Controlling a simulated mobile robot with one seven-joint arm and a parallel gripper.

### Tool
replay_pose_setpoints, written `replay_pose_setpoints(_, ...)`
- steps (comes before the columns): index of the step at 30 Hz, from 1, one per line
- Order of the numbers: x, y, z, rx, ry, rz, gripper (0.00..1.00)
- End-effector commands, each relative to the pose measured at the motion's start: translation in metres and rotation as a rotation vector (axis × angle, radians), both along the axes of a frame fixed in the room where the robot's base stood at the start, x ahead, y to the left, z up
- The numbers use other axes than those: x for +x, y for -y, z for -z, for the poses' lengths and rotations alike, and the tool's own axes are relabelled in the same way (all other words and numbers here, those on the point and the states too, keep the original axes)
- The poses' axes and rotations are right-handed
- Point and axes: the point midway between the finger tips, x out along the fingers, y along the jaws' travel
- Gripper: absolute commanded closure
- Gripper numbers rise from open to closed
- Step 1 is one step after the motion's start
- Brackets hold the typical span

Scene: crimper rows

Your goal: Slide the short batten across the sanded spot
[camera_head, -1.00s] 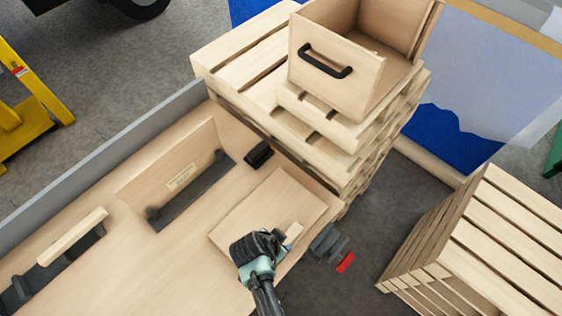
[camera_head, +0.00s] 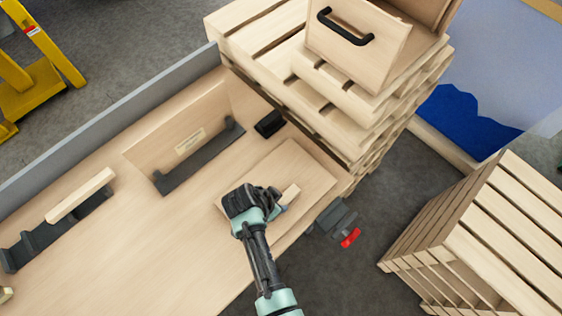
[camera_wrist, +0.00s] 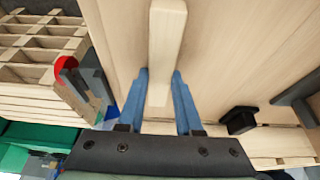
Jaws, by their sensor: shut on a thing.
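The short batten, a pale wooden stick (camera_head: 291,193), shows beside my gripper in the head view and runs between the blue fingers in the wrist view (camera_wrist: 166,50). My gripper (camera_head: 268,197) is shut on the batten, over the square board (camera_head: 300,165) on the workbench. Whether the batten touches the board is unclear. I cannot make out a distinct sanded spot; my gripper hides part of the board. My gripper's fingers (camera_wrist: 160,95) stand on either side of the batten in the wrist view.
A longer pale batten (camera_head: 80,195) rests on a dark rack at the bench's left. A dark slotted rack (camera_head: 200,160) and a black block (camera_head: 269,123) stand behind the board. Stacked pallets (camera_head: 350,125) rise behind.

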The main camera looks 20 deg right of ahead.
Motion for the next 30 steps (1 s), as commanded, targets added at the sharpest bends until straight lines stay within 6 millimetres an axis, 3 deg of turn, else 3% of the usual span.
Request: replay_pose_setpoints(30,0.048,-0.018,0.001,0.0,0.001,0.0,1.0)
